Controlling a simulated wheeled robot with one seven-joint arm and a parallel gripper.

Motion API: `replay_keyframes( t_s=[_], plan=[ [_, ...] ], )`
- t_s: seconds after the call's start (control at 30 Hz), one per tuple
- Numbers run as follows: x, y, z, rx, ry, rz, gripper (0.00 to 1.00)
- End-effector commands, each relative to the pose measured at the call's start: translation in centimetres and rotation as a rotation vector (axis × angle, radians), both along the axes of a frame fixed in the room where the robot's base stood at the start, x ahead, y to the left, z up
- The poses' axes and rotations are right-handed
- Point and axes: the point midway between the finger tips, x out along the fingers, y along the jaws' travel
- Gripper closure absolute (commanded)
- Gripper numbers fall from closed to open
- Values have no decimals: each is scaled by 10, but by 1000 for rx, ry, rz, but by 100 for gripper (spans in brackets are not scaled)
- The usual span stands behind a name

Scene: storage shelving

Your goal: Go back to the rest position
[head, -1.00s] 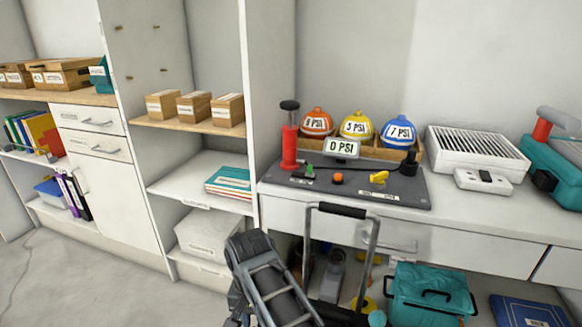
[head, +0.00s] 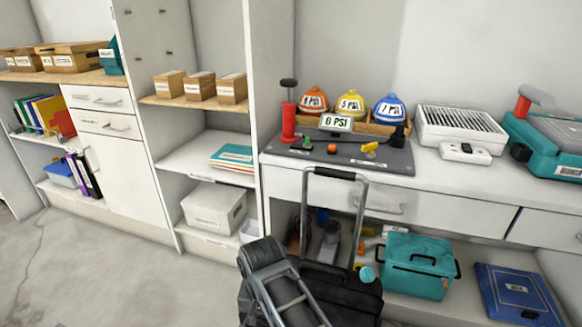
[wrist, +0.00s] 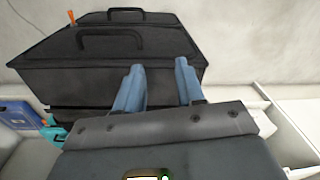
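My gripper (wrist: 158,68) shows in the wrist view as two blue-grey fingers standing apart, with nothing between them. Behind the fingers in that view is a large black case (wrist: 165,60) with handles on it; I cannot tell whether the fingers touch it. In the head view a dark grey jointed part, apparently my arm, is at the bottom centre. I cannot make out my gripper's fingertips there.
A black case (head: 340,290) with a raised handle (head: 335,174) stands before the white workbench (head: 460,195). A teal cooler (head: 415,265) and blue case (head: 518,295) are on the bench's lower shelf. Shelving (head: 130,170) lines the left. Open floor (head: 90,270) lies at lower left.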

Motion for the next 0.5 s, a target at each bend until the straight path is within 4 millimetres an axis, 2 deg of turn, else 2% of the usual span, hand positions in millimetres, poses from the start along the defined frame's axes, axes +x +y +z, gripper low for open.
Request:
replay_keyframes(
  t_s=[0.27, 0.37, 0.5],
  plan=[
    [-25, -25, -41, 50, -72, 8, 62],
    [-40, -38, -59, 74, -113, 12, 62],
    [-71, -64, -85, 114, -195, 14, 62]
  ],
)
